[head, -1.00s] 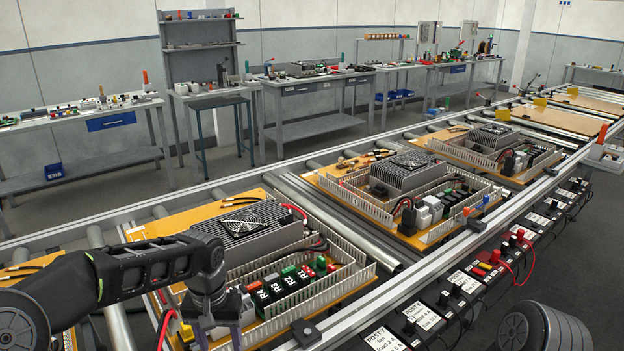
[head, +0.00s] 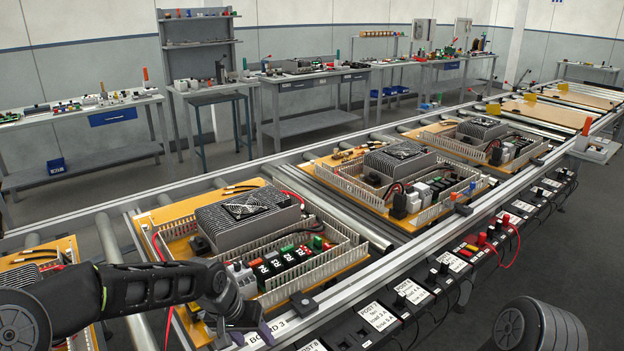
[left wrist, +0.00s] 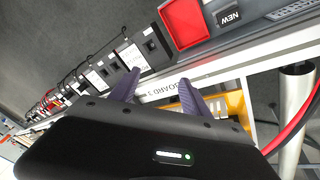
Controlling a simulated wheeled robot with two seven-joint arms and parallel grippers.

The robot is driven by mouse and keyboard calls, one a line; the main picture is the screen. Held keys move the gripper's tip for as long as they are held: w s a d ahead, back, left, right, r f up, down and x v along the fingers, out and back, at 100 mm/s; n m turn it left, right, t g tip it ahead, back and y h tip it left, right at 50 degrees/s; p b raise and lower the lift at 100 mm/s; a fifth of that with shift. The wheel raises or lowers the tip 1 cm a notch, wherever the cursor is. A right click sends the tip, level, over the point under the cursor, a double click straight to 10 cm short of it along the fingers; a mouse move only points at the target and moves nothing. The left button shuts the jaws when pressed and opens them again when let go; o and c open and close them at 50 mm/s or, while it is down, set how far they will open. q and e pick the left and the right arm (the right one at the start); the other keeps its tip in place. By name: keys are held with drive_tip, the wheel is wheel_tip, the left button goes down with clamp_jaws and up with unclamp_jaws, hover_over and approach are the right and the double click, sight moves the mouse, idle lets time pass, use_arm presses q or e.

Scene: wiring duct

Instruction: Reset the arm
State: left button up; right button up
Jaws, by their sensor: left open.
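My left arm comes in from the left of the head view, and its gripper (head: 252,335) is low at the front edge of the nearest full board, over the rail by the "BOARD 3" label. In the left wrist view the two purple fingers of my left gripper (left wrist: 158,88) stand apart with nothing between them. The rail with its board label (left wrist: 165,88) lies beyond the fingertips. My right gripper is not in view; only a dark rounded arm part shows at the lower right of the head view.
A board (head: 350,255) with a finned heatsink (head: 245,215) and white slotted duct walls lies on the roller conveyor. More boards stand further back. Labelled posts (head: 378,318) line the front rail. A red tray (left wrist: 185,22) and a red cable (left wrist: 292,125) show near the left gripper.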

use_arm(q)
drive_tip(key=s+d+f+h, duration=0.1)
drive_tip(key=s+d+f, duration=0.15)
drive_tip(key=f, duration=0.25)
drive_tip(key=s+d+f+n+h, duration=0.1)
drive_tip(key=s+d+f, duration=0.1)
drive_tip(key=s+f, duration=0.25)
drive_tip(key=s+d+f, duration=0.2)
drive_tip(key=s+f, duration=0.1)
drive_tip(key=f, duration=0.3)
drive_tip(key=s+f+n+g, duration=0.1)
drive_tip(key=s+f, duration=0.3)
drive_tip(key=s, duration=0.5)
drive_tip(key=s+f+n+g, duration=0.1)
drive_tip(key=s+f, duration=0.4)
drive_tip(key=s, duration=0.4)
drive_tip(key=shift+s+a+f, duration=0.15)
drive_tip(key=shift+s+a, duration=0.1)
drive_tip(key=shift+s, duration=0.05)
